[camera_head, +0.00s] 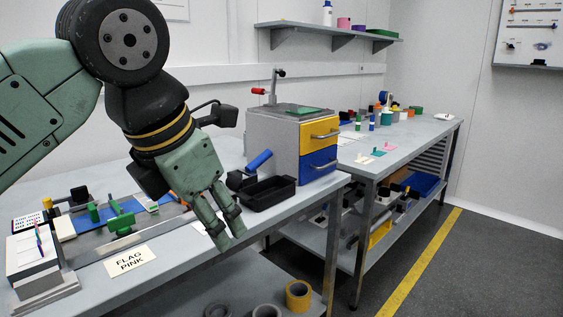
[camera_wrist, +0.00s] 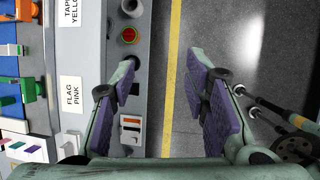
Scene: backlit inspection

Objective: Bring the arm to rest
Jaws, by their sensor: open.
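My gripper (camera_head: 225,232) hangs from my green arm in the middle of the head view, with its fingers pointing down. It is in front of the near bench (camera_head: 190,262), close to the bench's front edge. In the wrist view my gripper (camera_wrist: 162,65) has its two purple-padded fingers apart. Nothing is between them; the grey floor with a yellow line and part of the bench front show behind. My forearm and wrist cover part of the bench and the wall.
A black tray (camera_head: 268,196) sits right of my gripper, beside a drawer cabinet (camera_head: 285,140). A "FLAG PINK" card (camera_head: 130,261) and green clamps (camera_head: 121,218) lie left. A wall shelf (camera_head: 320,30) is behind. The floor (camera_head: 450,275) at right is clear.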

